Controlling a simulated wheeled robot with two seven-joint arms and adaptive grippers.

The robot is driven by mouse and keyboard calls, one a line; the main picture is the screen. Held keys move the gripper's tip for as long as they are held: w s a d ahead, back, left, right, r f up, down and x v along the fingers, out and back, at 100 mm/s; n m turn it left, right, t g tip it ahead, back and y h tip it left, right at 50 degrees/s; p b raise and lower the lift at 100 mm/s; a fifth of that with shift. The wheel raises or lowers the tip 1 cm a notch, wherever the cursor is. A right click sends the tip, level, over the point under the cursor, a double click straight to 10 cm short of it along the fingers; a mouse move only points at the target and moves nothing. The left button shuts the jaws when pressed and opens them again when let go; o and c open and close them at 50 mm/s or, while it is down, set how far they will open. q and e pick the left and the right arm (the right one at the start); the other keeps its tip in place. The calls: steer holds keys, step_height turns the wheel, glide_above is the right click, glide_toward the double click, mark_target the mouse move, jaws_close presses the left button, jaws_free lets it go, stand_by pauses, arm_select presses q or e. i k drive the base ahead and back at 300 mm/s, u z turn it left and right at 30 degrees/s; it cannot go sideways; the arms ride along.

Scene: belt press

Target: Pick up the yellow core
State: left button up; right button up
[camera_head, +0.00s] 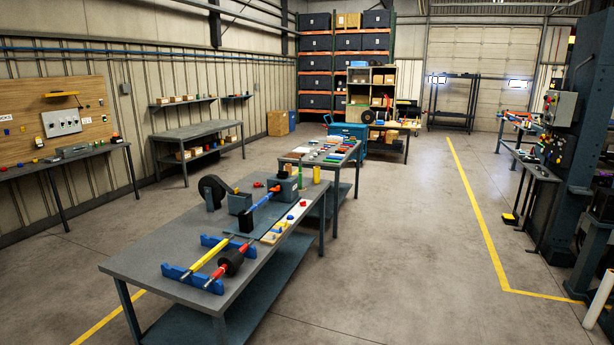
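The yellow core (208,256) is a thin rod lying across two blue cradles on the near workbench (150,248). The front cradle (190,278) is near the bench's front edge, and the rear cradle (215,241) is behind it. A red core (215,274) with a black roll (231,262) around it lies to the right of the yellow core on the same cradles. Neither of my grippers is in view.
Behind the cradles are a blue and red rod (262,204), grey blocks and a black ring-shaped part (212,188). A second table (322,154) with small items stands further back. Dark machinery (568,170) stands right. The concrete floor (410,250) between is clear.

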mark_target(316, 170)
steer(key=z, duration=0.2)
steer(key=i, duration=0.8)
steer(key=z, duration=0.65)
steer(key=i, duration=3.8)
steer(key=u, duration=1)
steer(key=i, duration=1.75)
steer(key=u, duration=1)
